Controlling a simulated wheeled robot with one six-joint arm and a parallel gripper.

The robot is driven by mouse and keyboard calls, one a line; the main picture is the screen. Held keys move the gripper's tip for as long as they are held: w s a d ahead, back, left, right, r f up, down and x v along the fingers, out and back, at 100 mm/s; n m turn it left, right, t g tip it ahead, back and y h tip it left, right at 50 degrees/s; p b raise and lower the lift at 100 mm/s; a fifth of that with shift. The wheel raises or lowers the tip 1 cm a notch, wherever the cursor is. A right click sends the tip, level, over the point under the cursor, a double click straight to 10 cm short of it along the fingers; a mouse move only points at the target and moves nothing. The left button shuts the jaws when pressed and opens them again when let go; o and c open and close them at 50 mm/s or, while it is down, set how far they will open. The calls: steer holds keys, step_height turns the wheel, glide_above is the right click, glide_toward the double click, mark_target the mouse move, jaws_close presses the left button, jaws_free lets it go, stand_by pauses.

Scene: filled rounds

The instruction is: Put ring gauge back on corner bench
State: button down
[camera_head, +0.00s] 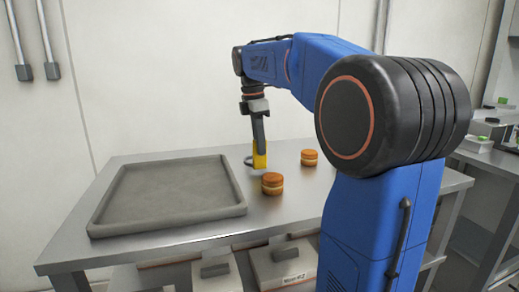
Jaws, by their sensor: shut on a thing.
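My gripper (259,165), with yellow fingers, points down low over the steel bench (285,222) in front of me. It is shut on a thin dark grey ring (248,161), which looks like the ring gauge. The ring shows only as a small curved edge to the left of the fingers; the rest is hidden by them. I cannot tell whether the ring touches the bench top.
A filled round (272,184) stands just in front of the gripper and another (309,157) to its right. A big grey tray (170,229) takes up the bench's left. Boxes (284,266) sit below. Another bench (490,160) with green-topped items stands far right.

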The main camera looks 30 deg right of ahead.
steer(key=shift+f, duration=0.75)
steer(key=c, duration=1.7)
jaws_free()
steer(key=shift+f, duration=0.1)
steer(key=r, duration=0.4)
steer(key=a+r, duration=0.1)
steer(key=r, duration=0.7)
steer(key=shift+w+a+r, duration=0.1)
steer(key=shift+w+a, duration=0.1)
